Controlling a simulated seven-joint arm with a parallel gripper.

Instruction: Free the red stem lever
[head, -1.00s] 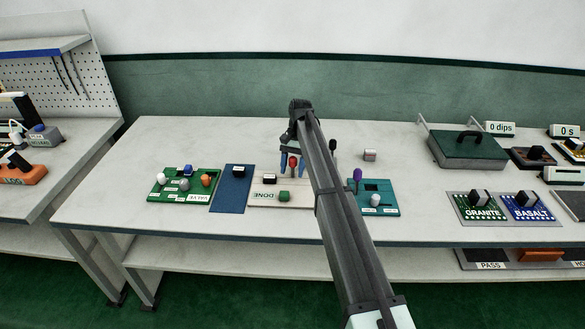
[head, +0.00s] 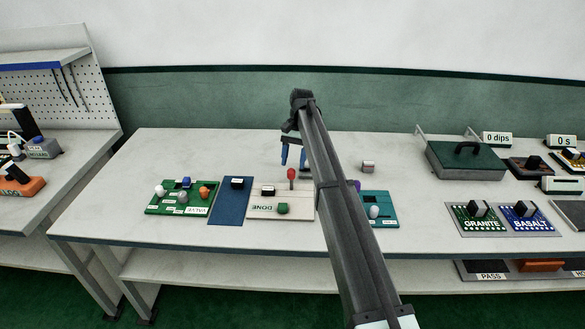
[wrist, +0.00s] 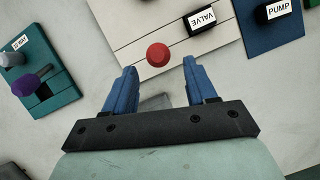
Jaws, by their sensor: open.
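The red stem lever (head: 291,174) stands on the cream panel (head: 302,207), its round red knob on top of a thin stem. The wrist view shows the red knob (wrist: 158,55) from above, just past my fingertips and roughly midway between their lines. My gripper (head: 294,157) has two blue fingers, spread apart and empty, behind and above the knob in the head view. It also shows in the wrist view (wrist: 160,66). I see no contact between the fingers and the lever. My arm crosses the right edge of the panel and hides part of it.
The cream panel also carries a black VALVE block (wrist: 201,20) and a green knob (head: 282,208). A blue panel (head: 231,206) with a PUMP block lies left. A teal panel (head: 387,216) with a purple-knobbed lever (wrist: 28,84) lies right. A small grey block (head: 368,166) stands behind.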

